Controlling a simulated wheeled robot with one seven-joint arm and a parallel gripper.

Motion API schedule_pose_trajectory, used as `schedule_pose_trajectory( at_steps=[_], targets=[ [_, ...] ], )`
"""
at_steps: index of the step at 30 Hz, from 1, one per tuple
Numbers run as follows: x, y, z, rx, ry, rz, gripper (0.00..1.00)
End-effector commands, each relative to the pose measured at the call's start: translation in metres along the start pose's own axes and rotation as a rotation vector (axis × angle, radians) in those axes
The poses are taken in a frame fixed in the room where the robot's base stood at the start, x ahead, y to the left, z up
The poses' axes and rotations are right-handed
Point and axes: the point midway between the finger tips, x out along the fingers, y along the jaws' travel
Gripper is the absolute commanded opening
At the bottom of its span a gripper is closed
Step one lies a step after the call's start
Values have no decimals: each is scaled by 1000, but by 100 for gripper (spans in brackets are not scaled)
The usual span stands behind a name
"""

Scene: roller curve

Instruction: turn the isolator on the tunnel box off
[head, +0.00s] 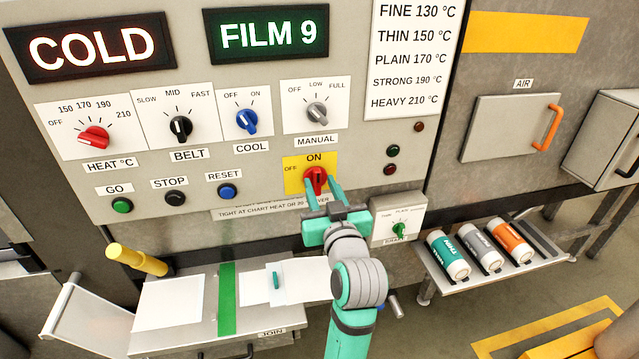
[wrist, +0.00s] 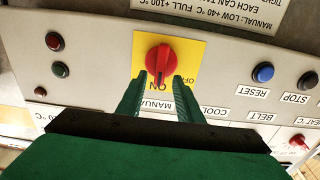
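The isolator is a red knob (head: 315,176) on a yellow plate (head: 292,172) on the tunnel box's front panel. The plate is marked ON above and OFF to the left. The knob's grip stands upright, towards ON. In the wrist view the picture is upside down; the red knob (wrist: 161,58) shows there with its grip pointing towards ON. My gripper (head: 318,188) is at the knob, reaching up from below. Its teal fingers (wrist: 161,82) stand either side of the knob's grip, with yellow plate showing between them. I cannot tell whether either finger touches the knob.
Other dials sit above: heat (head: 94,138), belt (head: 181,129), cool (head: 247,121) and manual (head: 317,113). The reset button (head: 228,191) is left of the plate. A small dial box (head: 399,222) is close right of my gripper. Signs read COLD (head: 92,47) and FILM 9 (head: 268,35).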

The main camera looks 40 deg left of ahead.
Motion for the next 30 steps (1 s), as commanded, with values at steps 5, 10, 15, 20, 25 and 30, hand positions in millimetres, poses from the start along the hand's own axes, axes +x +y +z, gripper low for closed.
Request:
schedule_pose_trajectory(
  at_steps=[5, 10, 15, 20, 25, 30],
  targets=[
    [14, -1, 0, 0, 0, -1, 33],
    [18, -1, 0, 0, 0, 0, 33],
    [18, -1, 0, 0, 0, 0, 33],
    [17, -1, 0, 0, 0, -1, 0],
    [18, -1, 0, -2, 0, -1, 0],
    [18, -2, 0, -27, 0, -2, 0]
  ],
)
